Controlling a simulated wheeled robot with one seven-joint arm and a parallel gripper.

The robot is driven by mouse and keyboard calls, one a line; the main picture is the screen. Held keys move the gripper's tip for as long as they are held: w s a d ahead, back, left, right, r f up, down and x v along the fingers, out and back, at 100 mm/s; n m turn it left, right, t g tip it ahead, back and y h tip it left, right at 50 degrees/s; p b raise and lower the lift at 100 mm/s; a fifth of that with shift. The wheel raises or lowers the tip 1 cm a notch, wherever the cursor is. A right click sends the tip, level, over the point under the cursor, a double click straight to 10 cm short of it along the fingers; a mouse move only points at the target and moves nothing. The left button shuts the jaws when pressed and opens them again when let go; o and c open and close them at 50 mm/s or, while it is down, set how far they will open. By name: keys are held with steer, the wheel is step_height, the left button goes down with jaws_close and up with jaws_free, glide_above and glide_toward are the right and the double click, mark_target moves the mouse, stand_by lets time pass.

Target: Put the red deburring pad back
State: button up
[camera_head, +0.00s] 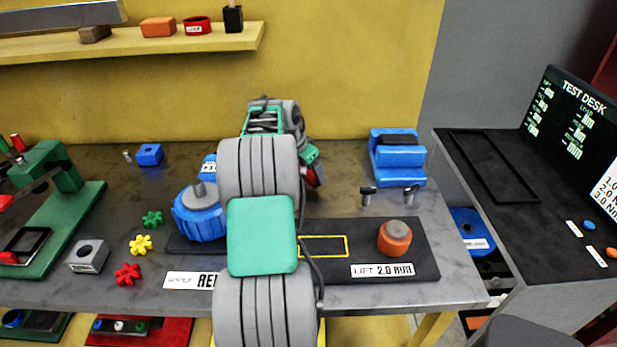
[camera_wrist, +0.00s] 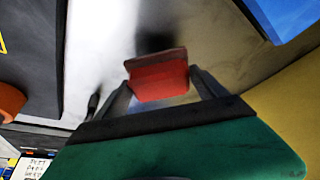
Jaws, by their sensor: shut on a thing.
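The red deburring pad (camera_wrist: 158,82) is a small red block with a darker top face. It sits between the two fingers of my gripper (camera_wrist: 160,88), which is shut on it. In the head view a small part of the red pad (camera_head: 320,176) shows at my gripper (camera_head: 314,170), above the back of the bench. The pad is right of the blue round fixture and left of the blue vise. Most of the pad and the fingers are hidden behind my arm in the head view.
The blue round fixture (camera_head: 199,214) and an orange knob (camera_head: 394,238) stand on the dark plate (camera_head: 425,258). A blue vise (camera_head: 397,157) stands at the back right. A yellow shelf (camera_head: 235,40) holds several small blocks. Star knobs (camera_head: 141,244) lie at left.

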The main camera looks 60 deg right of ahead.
mark_target(309, 178)
steer(key=shift+f, duration=1.85)
steer(key=o, duration=1.3)
steer(key=shift+c, duration=0.2)
steer(key=shift+r, duration=0.35)
steer(key=v, duration=1.1)
steer(key=shift+r, duration=0.4)
steer(key=shift+w+a, duration=0.15)
